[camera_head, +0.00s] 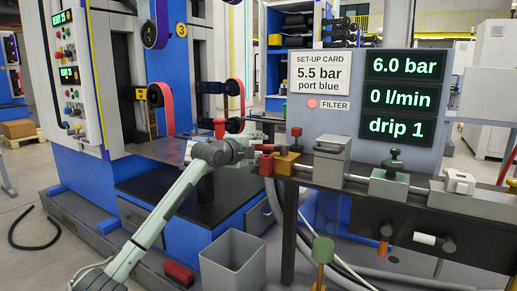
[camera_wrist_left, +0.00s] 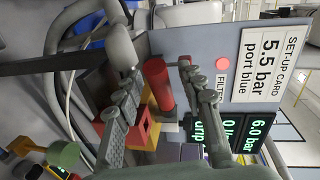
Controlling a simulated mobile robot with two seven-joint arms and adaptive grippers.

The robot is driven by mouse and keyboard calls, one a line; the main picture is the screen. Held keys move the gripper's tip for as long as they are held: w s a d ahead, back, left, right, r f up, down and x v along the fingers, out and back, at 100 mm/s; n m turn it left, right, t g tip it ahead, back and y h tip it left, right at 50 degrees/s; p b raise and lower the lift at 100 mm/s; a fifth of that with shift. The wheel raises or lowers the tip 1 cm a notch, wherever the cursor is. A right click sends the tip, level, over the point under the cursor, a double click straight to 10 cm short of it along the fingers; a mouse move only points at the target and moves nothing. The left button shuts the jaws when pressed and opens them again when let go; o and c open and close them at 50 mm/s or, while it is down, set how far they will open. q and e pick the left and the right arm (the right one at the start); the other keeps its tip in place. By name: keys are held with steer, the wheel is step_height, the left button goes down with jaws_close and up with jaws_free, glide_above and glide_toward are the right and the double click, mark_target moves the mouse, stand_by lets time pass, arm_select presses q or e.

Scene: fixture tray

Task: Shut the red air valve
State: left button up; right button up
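The red air valve shows in the head view as a red part (camera_head: 266,166) beside a yellow block (camera_head: 287,163), at the left end of the rail. In the left wrist view a red cylinder (camera_wrist_left: 158,84), which looks like its handle, stands out beside the yellow block (camera_wrist_left: 150,133). My left gripper (camera_head: 264,148) is at the valve. In the wrist view its fingers (camera_wrist_left: 162,88) are spread on either side of the red cylinder, with a gap showing to the right finger. Contact on the left side is hard to tell. My right gripper is not in view.
The display panel (camera_head: 301,120) rises behind the rail; its screens read 6.0 bar, 0 l/min and drip 1. A grey block (camera_head: 331,160) and a green-topped fitting (camera_head: 389,186) sit further right. An open grey bin (camera_head: 233,264) stands below.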

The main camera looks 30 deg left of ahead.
arm_select(q)
steer(key=s+r, duration=0.2)
steer(key=s, duration=0.9)
steer(key=shift+s+d, duration=0.2)
steer(key=shift+s, duration=0.2)
steer(key=shift+r, duration=0.1)
